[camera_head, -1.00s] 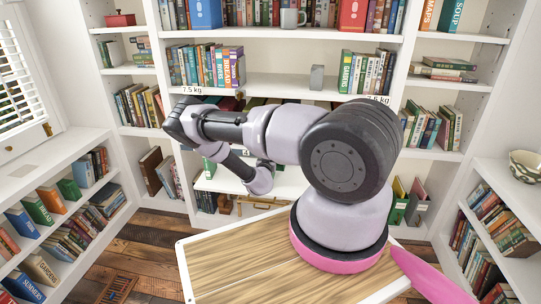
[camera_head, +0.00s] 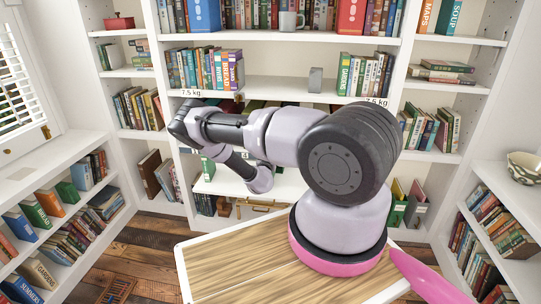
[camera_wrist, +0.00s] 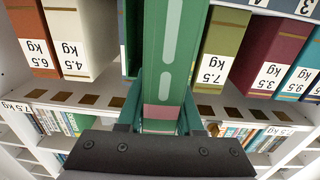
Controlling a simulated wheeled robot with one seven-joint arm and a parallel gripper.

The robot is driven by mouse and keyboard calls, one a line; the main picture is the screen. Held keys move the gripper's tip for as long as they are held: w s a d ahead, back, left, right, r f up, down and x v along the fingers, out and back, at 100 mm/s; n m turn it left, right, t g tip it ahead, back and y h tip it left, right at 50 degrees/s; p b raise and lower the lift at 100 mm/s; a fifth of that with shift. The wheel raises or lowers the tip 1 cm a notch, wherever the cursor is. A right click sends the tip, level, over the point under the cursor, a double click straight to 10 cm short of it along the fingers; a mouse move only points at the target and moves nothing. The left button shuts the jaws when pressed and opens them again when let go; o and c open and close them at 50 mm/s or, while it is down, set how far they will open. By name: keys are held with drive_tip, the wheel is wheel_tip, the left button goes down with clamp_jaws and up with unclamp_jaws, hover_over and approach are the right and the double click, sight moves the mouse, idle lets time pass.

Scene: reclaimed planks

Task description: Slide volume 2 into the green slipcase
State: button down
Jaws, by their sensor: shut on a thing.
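In the wrist view a green book (camera_wrist: 165,60) with pale green stripes and a pinkish band fills the middle. My gripper (camera_wrist: 161,112) is shut on it, one dark green finger on each side. No volume number is readable on it. A narrow dark green and blue edge (camera_wrist: 130,40) stands close to its left; I cannot tell whether this is the green slipcase. The far end of the held book runs out of the frame. In the head view my arm hides the gripper and the book.
Books with kg labels flank the held book: a cream one (camera_wrist: 88,40) at left, an olive one (camera_wrist: 222,45) and a maroon one (camera_wrist: 268,50) at right. A shelf edge (camera_wrist: 60,97) runs below them. A grey block (camera_head: 315,80) stands on the shelf above, with bare space around it.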

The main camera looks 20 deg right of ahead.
drive_tip(key=shift+w+d, duration=0.1)
drive_tip(key=shift+w, duration=0.05)
drive_tip(key=shift+c, duration=2.4)
unclamp_jaws()
drive_tip(key=v, duration=1)
drive_tip(key=shift+s+a, duration=0.2)
drive_tip(key=shift+s, duration=0.15)
